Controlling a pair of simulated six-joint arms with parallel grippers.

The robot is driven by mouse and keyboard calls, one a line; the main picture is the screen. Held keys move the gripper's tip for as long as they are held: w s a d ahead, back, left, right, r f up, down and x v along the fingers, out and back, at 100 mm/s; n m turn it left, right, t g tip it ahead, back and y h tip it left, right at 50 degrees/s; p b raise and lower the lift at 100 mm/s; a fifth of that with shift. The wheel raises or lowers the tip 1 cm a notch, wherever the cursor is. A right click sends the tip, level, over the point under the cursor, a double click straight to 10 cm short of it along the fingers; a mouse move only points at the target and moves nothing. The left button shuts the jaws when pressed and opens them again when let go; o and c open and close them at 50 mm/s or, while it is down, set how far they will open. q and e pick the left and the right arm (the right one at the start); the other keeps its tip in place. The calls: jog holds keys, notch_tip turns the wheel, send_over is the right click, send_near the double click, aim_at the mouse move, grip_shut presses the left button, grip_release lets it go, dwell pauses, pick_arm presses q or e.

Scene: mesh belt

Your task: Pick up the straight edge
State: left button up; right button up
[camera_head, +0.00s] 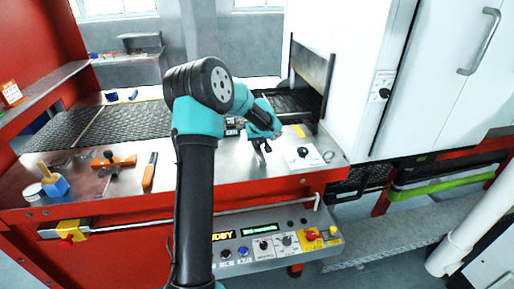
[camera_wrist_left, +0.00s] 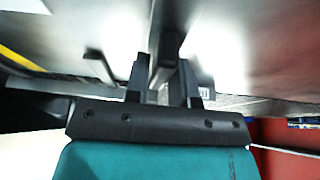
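My left gripper (camera_head: 262,143) points down over the steel top, left of a white switch plate. In the left wrist view its two dark fingers (camera_wrist_left: 164,80) stand apart, so it looks open. A blurred dark bar shape (camera_wrist_left: 168,35) shows beyond and between them; I cannot tell whether it is an object or a reflection in the steel. A thin brownish strip (camera_head: 88,126) lies across the mesh belt (camera_head: 130,121) at the left; it may be the straight edge, but it is too small to be sure. My right gripper is not in view.
An orange-handled tool (camera_head: 114,161), an orange strip-like tool (camera_head: 150,171) and a blue block with a brush-like handle (camera_head: 55,184) lie on the steel top at left. A control panel (camera_head: 262,246) is below the front edge. A white cabinet (camera_head: 340,75) stands behind at right.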

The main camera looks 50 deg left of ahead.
pick_arm(q)
grip_shut()
jog(key=shift+r, duration=0.1)
jog(key=shift+r, duration=1.25)
jog(key=s+d, duration=0.3)
jog(key=d, duration=0.1)
jog(key=s+d+r, duration=0.1)
jog(key=s+d, duration=0.3)
jog(key=s+d+r, duration=0.1)
jog(key=s+d, duration=0.2)
jog(key=d, duration=0.1)
jog(key=shift+s+r, duration=0.15)
jog(key=shift+s, duration=0.1)
